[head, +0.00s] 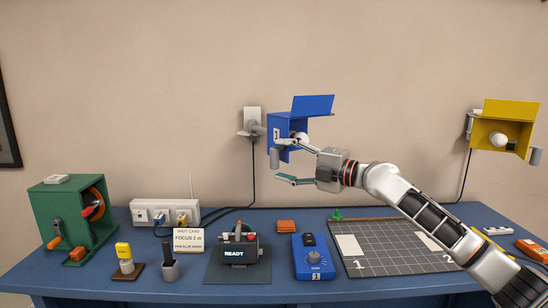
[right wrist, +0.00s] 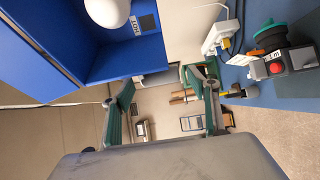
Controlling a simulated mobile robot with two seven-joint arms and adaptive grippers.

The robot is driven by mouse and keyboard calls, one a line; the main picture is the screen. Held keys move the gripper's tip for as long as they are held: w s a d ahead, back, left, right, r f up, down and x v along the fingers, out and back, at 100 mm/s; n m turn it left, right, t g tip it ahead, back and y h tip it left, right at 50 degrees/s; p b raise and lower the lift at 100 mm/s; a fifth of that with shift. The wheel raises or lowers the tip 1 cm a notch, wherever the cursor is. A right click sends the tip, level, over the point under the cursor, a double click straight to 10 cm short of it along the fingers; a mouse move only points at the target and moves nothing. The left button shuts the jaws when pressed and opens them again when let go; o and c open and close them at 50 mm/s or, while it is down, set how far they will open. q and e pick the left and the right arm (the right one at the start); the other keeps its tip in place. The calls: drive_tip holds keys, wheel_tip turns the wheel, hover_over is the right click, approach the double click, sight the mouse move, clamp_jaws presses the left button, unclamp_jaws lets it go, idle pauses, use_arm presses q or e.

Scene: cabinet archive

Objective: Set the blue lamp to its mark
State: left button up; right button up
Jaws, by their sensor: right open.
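The blue lamp (head: 313,104) is an open-fronted housing with a raised flap and a white bulb, held on a grey wall bracket (head: 252,124). A small grey handle (head: 274,158) hangs at its lower left. My right gripper (head: 284,160) is open just below the lamp, one finger near its underside and the other lower; contact cannot be told. In the right wrist view, the blue housing (right wrist: 120,62) with its bulb (right wrist: 107,12) fills the upper left, beside the spread fingers (right wrist: 165,98). I cannot make out the lamp's mark. My left gripper is out of view.
A yellow lamp (head: 520,110) is on the wall at right. The blue table (head: 400,288) holds a green crank box (head: 55,205), a power strip (head: 150,211), a shot card (head: 189,240), a "READY" device (head: 238,253), a blue dial box (head: 314,258) and a grid board (head: 410,262).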

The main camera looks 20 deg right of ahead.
sight(278, 159)
drive_tip(key=shift+x, duration=1.75)
